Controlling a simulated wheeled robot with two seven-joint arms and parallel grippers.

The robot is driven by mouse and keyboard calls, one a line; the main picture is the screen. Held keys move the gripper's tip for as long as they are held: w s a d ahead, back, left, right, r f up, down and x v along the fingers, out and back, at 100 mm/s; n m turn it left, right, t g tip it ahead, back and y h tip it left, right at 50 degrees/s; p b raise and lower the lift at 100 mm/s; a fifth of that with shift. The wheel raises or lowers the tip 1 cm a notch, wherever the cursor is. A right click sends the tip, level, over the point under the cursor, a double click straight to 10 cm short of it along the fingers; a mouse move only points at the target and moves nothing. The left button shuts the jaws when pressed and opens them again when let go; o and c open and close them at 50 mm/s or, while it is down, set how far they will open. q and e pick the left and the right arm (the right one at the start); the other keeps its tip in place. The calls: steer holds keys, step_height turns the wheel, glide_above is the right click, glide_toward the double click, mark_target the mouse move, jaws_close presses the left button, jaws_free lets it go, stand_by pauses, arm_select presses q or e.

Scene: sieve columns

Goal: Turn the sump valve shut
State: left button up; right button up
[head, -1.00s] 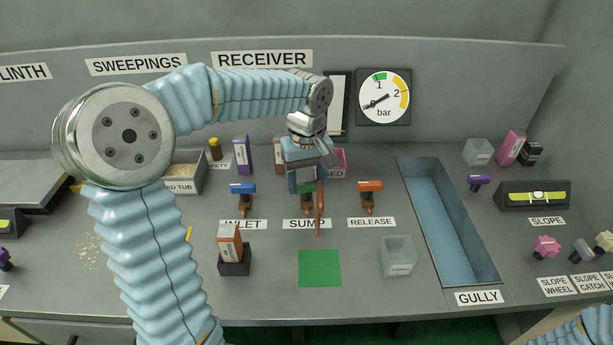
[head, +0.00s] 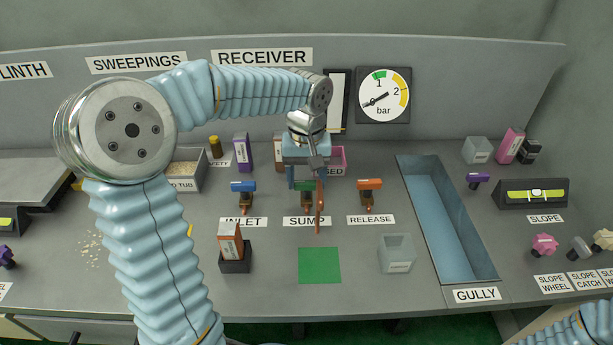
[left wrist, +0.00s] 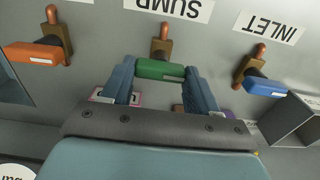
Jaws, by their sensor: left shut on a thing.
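The sump valve has a green handle (head: 304,186) on a brown stem, behind the SUMP label (head: 306,222). In the left wrist view the green handle (left wrist: 160,70) lies crosswise to its stem (left wrist: 162,40). My left gripper (head: 305,185) reaches down on it from behind, and in the wrist view its fingers (left wrist: 161,82) are shut on the handle's two ends. The arm and wrist hide part of the valve in the head view. My right gripper is out of view; only a bit of its sleeve shows at lower right.
The blue inlet handle (head: 243,186) and the orange release handle (head: 370,184) stand close on either side. A gauge (head: 383,95) is on the back wall. A green square (head: 320,265) lies in front, and the gully trough (head: 445,225) is at the right.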

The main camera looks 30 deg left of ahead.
mark_target(306, 182)
arm_select(q)
steer(key=o, duration=1.1)
steer(key=shift+c, duration=0.2)
step_height(306, 182, up, 14)
steer(key=shift+f, duration=0.15)
